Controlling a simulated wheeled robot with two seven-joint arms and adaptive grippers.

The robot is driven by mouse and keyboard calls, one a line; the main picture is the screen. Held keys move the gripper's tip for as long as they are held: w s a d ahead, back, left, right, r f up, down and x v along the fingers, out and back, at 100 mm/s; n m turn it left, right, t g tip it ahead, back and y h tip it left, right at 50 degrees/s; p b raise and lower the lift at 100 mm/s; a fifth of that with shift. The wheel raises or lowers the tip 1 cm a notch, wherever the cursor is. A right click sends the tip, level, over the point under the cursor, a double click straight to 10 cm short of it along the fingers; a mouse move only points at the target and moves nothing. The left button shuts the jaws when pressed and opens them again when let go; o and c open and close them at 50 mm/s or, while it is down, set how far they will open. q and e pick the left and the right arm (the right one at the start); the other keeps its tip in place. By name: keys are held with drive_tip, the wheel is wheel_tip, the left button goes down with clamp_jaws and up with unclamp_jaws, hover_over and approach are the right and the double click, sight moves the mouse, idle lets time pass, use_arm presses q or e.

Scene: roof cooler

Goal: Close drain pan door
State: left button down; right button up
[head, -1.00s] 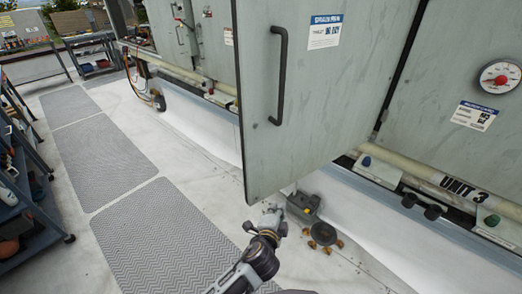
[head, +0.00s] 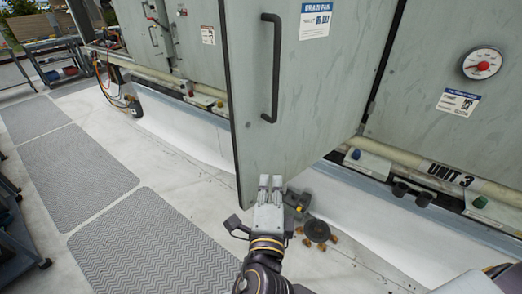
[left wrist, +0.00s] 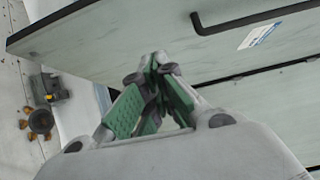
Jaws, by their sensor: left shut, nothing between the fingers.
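The drain pan door (head: 285,95) is a grey-green panel standing swung out from the cooler unit. It has a dark vertical handle (head: 272,68) and a "Drain Pan" label (head: 315,20). My left gripper (head: 270,182) is at the door's lower edge, near its free corner, with its fingers pointing up. It is shut and empty. In the left wrist view, the shut fingers (left wrist: 156,80) overlap the door (left wrist: 120,45); I cannot tell whether they touch it. The handle (left wrist: 250,18) is beyond the fingers there. My right gripper is not in view.
A dark round object (head: 317,230) with small brown pieces and a dark box (head: 297,200) lie on the roof under the door. A pipe marked "Unit 3" (head: 440,172) runs along the unit. Grey mats (head: 150,240) and shelving (head: 15,235) are at left.

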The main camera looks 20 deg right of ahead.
sight(264, 138)
use_arm(q)
drive_tip(key=shift+w, duration=0.1)
